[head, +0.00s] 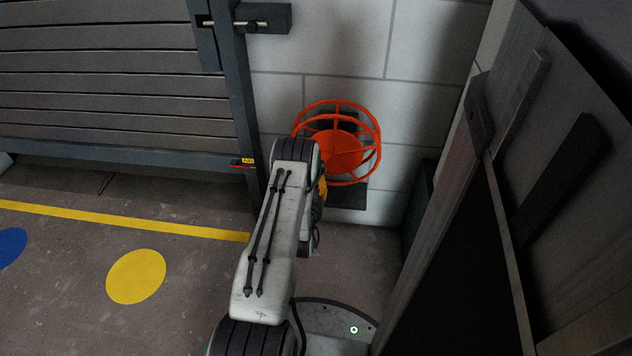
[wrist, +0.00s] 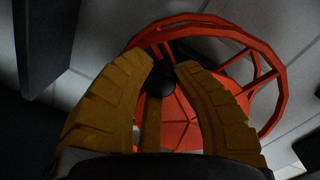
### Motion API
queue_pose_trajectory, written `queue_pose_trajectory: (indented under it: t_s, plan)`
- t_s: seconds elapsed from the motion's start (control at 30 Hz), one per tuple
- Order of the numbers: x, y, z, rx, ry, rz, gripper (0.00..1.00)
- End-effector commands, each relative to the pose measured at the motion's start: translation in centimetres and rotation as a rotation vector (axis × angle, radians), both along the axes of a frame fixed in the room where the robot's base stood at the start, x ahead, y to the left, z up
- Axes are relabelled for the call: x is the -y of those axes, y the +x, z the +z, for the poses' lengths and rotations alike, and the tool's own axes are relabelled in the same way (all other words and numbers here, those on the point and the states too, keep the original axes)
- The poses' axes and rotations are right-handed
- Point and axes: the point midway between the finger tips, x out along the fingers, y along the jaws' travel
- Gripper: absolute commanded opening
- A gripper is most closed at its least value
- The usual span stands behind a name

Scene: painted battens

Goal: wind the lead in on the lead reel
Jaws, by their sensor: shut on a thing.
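The lead reel (head: 336,150) is an orange-red open-framed drum mounted low on the pale block wall, beyond my arm. In the wrist view the reel (wrist: 176,120) fills the middle, with its rim curving across the top and right. The fingertips are shut on a dark knob (wrist: 160,82), which looks like the reel's crank handle. In the head view the fingers are mostly hidden behind my arm. No lead can be made out on the floor.
A grey slatted gate (head: 120,80) with a bolt (head: 247,24) stands left of the reel. A tall panel (head: 500,200) stands close on the right. A dark ledge (head: 348,196) lies under the reel. The floor at left is open, with a yellow line (head: 120,221) and painted discs (head: 136,276).

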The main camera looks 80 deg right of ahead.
Motion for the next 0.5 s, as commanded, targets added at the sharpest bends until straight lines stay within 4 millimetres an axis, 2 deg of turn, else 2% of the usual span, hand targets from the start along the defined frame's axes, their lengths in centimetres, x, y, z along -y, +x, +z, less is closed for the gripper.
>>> queue_pose_trajectory:
  t_s: [0.23, 0.5]
  plan:
    - [0.0, 0.8, 1.2, 0.156, 0.009, 0.004, 0.0]
    - [0.0, 1.1, 1.8, 0.247, 0.016, 0.003, 0.0]
